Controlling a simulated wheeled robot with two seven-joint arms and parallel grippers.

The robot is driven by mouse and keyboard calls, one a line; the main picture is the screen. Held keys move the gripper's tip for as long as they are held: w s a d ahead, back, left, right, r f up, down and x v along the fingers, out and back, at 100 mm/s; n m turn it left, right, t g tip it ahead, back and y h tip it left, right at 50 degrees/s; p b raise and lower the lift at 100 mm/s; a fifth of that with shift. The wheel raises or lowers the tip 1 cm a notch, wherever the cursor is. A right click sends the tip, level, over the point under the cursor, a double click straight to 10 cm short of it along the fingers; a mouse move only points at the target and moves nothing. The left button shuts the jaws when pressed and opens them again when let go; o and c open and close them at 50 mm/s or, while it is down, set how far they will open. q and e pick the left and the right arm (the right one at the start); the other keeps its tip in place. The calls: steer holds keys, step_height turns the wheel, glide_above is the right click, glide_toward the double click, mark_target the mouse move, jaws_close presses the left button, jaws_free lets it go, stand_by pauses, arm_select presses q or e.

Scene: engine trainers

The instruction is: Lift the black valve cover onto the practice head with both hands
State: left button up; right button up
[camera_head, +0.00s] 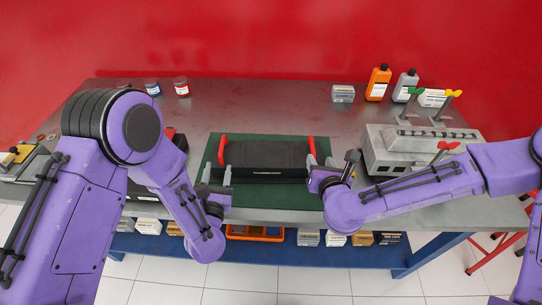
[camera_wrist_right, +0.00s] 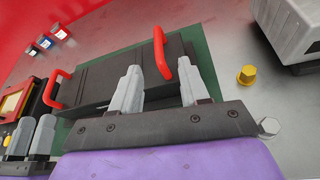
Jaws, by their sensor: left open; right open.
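The black valve cover (camera_head: 265,155) lies on a green mat (camera_head: 240,198), with a red handle at its left end (camera_head: 222,149) and another at its right end (camera_head: 311,146). My left gripper (camera_head: 217,175) is open just in front of the left handle, apart from it. My right gripper (camera_head: 321,164) is open near the right handle. In the right wrist view, that handle (camera_wrist_right: 160,52) shows beyond and between the open fingers (camera_wrist_right: 160,88). The grey practice head (camera_head: 410,150) stands to the right, with green, yellow and red winged pieces around it.
An orange bottle (camera_head: 378,83), a grey bottle (camera_head: 404,86) and a small box (camera_head: 343,94) stand at the back right. Small jars (camera_head: 182,87) stand at the back left. A yellow bolt (camera_wrist_right: 246,75) lies between mat and head. The bench behind the cover is clear.

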mark_target(221, 151)
arm_select(q)
steer(key=w, duration=1)
steer(key=shift+w+a+f, duration=0.1)
steer(key=shift+w, duration=0.3)
arm_select(e)
steer(key=x, duration=1.1)
steer(key=shift+s+a, duration=0.1)
steer(key=shift+a, duration=0.05)
arm_select(q)
jaws_close()
arm_select(e)
jaws_close()
steer(key=shift+r, duration=0.1)
